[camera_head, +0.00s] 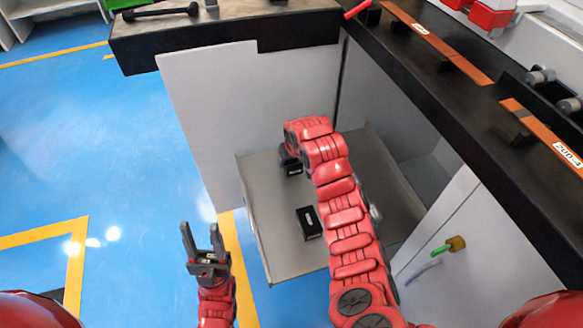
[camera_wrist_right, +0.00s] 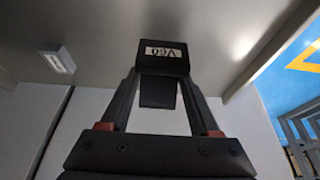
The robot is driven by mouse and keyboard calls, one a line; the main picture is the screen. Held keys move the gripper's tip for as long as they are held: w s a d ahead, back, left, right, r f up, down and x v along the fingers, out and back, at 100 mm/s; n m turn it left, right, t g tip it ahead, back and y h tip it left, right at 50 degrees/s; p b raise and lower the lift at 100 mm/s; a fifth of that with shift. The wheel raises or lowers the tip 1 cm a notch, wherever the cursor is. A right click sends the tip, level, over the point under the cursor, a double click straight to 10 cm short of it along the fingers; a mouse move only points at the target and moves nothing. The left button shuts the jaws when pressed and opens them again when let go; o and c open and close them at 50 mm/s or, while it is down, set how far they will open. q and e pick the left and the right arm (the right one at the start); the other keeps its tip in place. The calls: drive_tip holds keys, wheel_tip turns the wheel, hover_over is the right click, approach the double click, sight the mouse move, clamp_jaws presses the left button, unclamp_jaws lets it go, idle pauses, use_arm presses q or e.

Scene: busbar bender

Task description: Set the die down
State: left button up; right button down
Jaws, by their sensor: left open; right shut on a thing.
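The black die with a pale label (camera_wrist_right: 165,52) is between the fingertips of my right gripper (camera_wrist_right: 160,75) in the right wrist view, and the fingers are shut on it. My own arm hides most of that gripper there. I cannot tell whether the die touches the shelf. My left gripper (camera_head: 200,230) is open and empty, above the blue floor left of the shelf.
A black worktop with copper bars (camera_head: 440,45) runs above.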

drive_tip(key=shift+f, duration=1.6)
drive_tip(key=shift+f, duration=0.15)
drive_tip(key=shift+c, duration=0.6)
unclamp_jaws()
drive_tip(key=shift+s, duration=0.1)
